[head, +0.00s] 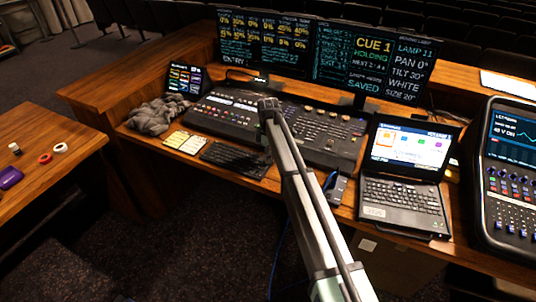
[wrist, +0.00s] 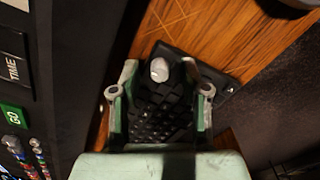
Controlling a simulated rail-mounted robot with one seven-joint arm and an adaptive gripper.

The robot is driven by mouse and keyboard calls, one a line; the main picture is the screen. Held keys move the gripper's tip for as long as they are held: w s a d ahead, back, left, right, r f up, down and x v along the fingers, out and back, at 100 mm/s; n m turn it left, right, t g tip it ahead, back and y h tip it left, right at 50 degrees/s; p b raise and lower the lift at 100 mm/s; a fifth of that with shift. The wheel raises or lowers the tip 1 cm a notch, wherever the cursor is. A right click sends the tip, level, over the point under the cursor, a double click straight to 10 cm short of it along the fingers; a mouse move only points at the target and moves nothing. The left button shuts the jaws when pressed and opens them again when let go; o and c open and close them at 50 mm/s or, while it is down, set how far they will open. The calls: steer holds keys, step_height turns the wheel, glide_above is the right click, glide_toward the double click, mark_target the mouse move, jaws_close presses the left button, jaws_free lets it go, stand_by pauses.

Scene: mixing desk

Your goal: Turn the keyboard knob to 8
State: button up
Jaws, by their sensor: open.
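The black keyboard (head: 228,158) lies near the desk's front edge in the head view. In the wrist view the keyboard (wrist: 158,118) shows between and beyond my fingers. A pale grey rounded knob (wrist: 159,69) sits at the keyboard's far end. My gripper (wrist: 156,82) is open, with one finger on each side of the knob in the picture. I cannot tell whether either finger touches it. No scale or number is readable at the knob. In the head view my arm hides the keyboard's right end, and I cannot make out the knob or gripper there.
The mixing console (head: 315,132) lies behind the keyboard. A pale keypad (head: 183,142) and a crumpled grey cloth (head: 155,115) are to its left. An open laptop (head: 405,180) and a small black device (head: 338,190) are to its right. Monitors (head: 372,58) stand behind.

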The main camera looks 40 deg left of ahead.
jaws_close()
steer(key=shift+m, duration=0.3)
steer(key=m+b, duration=0.1)
steer(key=m, duration=0.2)
steer(key=m+b, duration=0.1)
steer(key=m, duration=0.4)
steer(key=shift+b, duration=0.3)
steer(key=m, duration=0.4)
steer(key=shift+b, duration=0.35)
steer(key=m, duration=0.5)
steer(key=shift+b, duration=0.3)
